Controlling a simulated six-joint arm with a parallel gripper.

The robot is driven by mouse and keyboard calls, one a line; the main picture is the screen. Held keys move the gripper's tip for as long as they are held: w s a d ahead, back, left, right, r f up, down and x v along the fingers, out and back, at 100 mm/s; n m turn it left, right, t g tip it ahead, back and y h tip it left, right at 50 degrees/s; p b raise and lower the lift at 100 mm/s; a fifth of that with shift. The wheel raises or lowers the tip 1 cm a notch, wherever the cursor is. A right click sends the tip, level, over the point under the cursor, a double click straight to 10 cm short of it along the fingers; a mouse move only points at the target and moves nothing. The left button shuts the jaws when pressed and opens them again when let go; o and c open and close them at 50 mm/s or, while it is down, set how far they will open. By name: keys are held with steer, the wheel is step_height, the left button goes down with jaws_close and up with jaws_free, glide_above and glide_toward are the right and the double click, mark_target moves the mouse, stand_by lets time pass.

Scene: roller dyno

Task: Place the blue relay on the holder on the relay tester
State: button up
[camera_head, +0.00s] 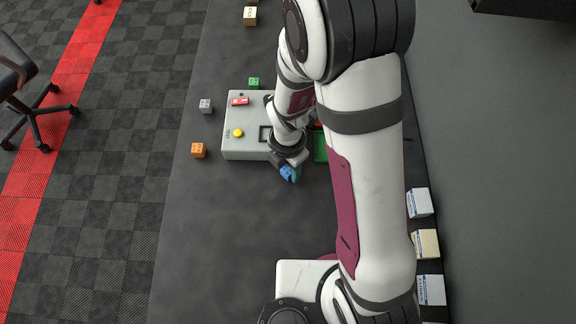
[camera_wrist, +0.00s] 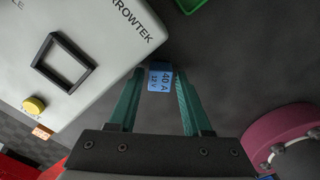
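My gripper (camera_wrist: 160,76) has green fingers closed on the two sides of the blue relay (camera_wrist: 159,80), whose top reads 40 A 12 V. In the head view the blue relay (camera_head: 287,173) shows at the end of my arm, just off the front right corner of the relay tester. I cannot tell its height above the table. The relay tester (camera_head: 240,146) is a light grey box. The holder (camera_wrist: 87,69), a black square frame, sits on its top, left of the relay in the wrist view. In the head view the holder (camera_head: 264,133) is partly hidden by my arm.
The tester carries a yellow button (camera_head: 238,133) and a red switch (camera_head: 240,101). Orange (camera_head: 198,150), grey (camera_head: 206,106) and green (camera_head: 254,83) relays lie around it. A green tray (camera_head: 320,146) is partly behind my arm. Small boxes (camera_head: 426,243) line the right edge. The front left table is clear.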

jaws_close()
steer(key=r, duration=0.4)
steer(key=shift+d+r, duration=0.2)
steer(key=shift+r, duration=0.1)
steer(key=s+d+r, duration=0.2)
steer(key=d+r, duration=0.4)
steer(key=d, duration=0.4)
step_height(320, 180, up, 3)
steer(key=n, duration=0.9)
glide_above(290, 169)
steer(key=w+a, duration=0.4)
steer(key=w, duration=0.4)
steer(key=f, duration=0.2)
steer(key=a+f, duration=0.1)
steer(key=f, duration=0.4)
steer(key=shift+a+f, duration=0.2)
steer(key=shift+f, duration=0.2)
